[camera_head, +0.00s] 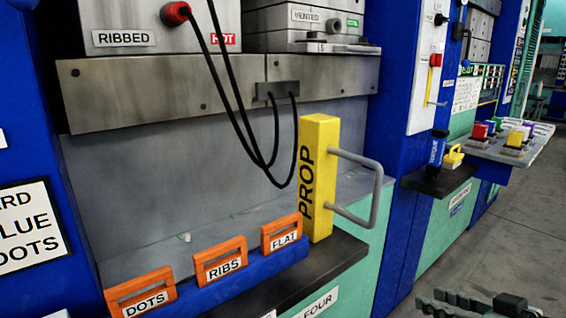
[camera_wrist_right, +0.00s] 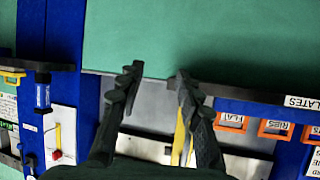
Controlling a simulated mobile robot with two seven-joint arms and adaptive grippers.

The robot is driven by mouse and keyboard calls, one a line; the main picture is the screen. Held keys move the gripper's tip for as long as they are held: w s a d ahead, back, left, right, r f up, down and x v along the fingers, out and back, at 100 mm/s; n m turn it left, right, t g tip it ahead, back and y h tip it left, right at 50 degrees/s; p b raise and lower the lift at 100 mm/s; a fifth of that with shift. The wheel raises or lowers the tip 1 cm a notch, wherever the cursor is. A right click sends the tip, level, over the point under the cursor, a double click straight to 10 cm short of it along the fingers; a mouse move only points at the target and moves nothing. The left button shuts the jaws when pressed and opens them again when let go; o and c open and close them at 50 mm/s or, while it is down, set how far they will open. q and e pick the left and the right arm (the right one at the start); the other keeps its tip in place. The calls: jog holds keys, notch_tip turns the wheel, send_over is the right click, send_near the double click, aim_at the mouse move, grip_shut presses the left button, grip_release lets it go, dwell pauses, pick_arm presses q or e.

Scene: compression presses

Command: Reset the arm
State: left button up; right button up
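My right gripper (camera_head: 436,302) shows at the bottom right edge of the head view, low over the floor side and apart from the press. In the right wrist view the two dark fingers of this gripper (camera_wrist_right: 158,74) stand apart with nothing between their tips. The wrist picture shows the press upside down, with a green panel (camera_wrist_right: 190,35) beyond the fingertips. The yellow PROP block (camera_head: 319,180) stands upright on the dark ledge of the press; in the wrist view a yellow strip of it (camera_wrist_right: 180,135) shows partly behind one finger. My left gripper is in neither view.
Orange plates DOTS (camera_head: 140,290), RIBS (camera_head: 221,262) and FLAT (camera_head: 282,233) stand in a blue rack on the press ledge. Black cables (camera_head: 240,105) hang in front. A dark blue torque tool (camera_head: 436,150) and a tray of coloured blocks (camera_head: 508,145) stick out at right. Floor is clear there.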

jog(key=s+f+m+g+h, duration=0.1)
jog(key=s+f+g+h, duration=0.15)
jog(key=f, duration=0.75)
jog(key=s+f+m+g+h, duration=0.15)
jog(key=s+f, duration=0.25)
jog(key=f, duration=0.6)
jog(key=s+a+f+g+h, duration=0.2)
jog(key=s+f+g, duration=0.2)
jog(key=s+f, duration=0.7)
jog(key=shift+s+f+g+h, duration=0.4)
jog(key=shift+f, duration=0.5)
